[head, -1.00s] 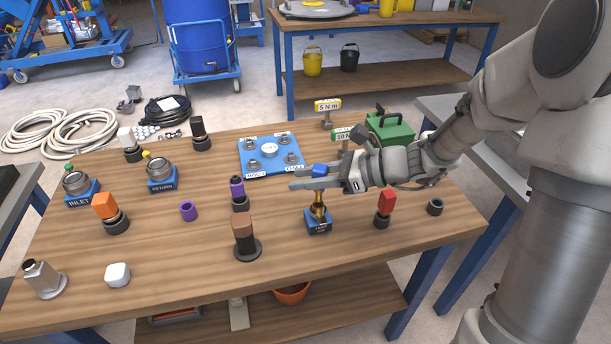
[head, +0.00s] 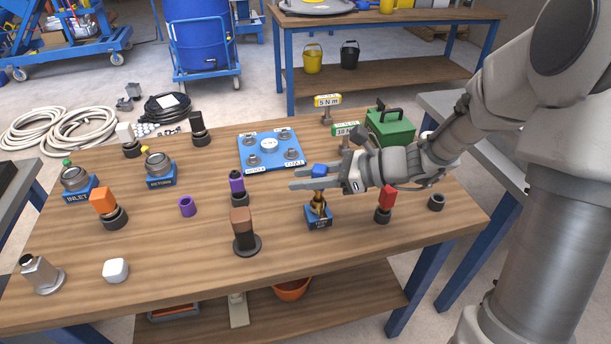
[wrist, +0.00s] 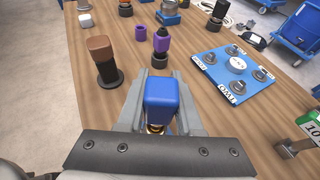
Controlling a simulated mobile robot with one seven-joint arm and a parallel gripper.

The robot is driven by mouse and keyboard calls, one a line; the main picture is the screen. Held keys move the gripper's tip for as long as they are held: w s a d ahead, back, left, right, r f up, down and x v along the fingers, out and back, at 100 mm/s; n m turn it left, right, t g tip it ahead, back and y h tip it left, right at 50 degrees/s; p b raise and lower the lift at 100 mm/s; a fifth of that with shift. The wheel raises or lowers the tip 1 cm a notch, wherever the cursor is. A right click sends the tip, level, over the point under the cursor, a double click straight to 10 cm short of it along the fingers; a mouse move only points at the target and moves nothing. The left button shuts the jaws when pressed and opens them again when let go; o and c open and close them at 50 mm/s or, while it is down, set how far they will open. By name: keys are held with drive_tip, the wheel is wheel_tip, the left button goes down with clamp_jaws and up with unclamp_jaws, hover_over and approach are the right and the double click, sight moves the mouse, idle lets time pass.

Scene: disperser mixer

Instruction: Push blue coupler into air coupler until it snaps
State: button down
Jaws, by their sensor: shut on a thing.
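The blue coupler (head: 319,170) is between the fingers of my gripper (head: 312,182), which is shut on it. It also shows large in the wrist view (wrist: 160,102), between the two grey fingers. The air coupler is a brass fitting (head: 318,205) on a small blue labelled base (head: 318,222) at the table's front middle. The blue coupler is directly above the brass fitting, and the fingers hide where they meet. I cannot tell whether they are fully joined. In the wrist view a bit of brass (wrist: 155,129) shows under the coupler.
A red-topped part (head: 387,198) stands close right of the air coupler, and a brown-topped part (head: 242,228) stands to its left. A purple-topped part (head: 237,184) and a blue plate with fittings (head: 270,165) lie behind. The table's front middle is mostly clear.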

drive_tip(key=shift+f+b, duration=0.85)
drive_tip(key=shift+f, duration=0.5)
drive_tip(key=shift+c, duration=2.4)
unclamp_jaws()
drive_tip(key=p+v, duration=0.4)
drive_tip(key=v, duration=1.3)
drive_tip(key=shift+d, duration=0.2)
drive_tip(key=shift+s, duration=0.1)
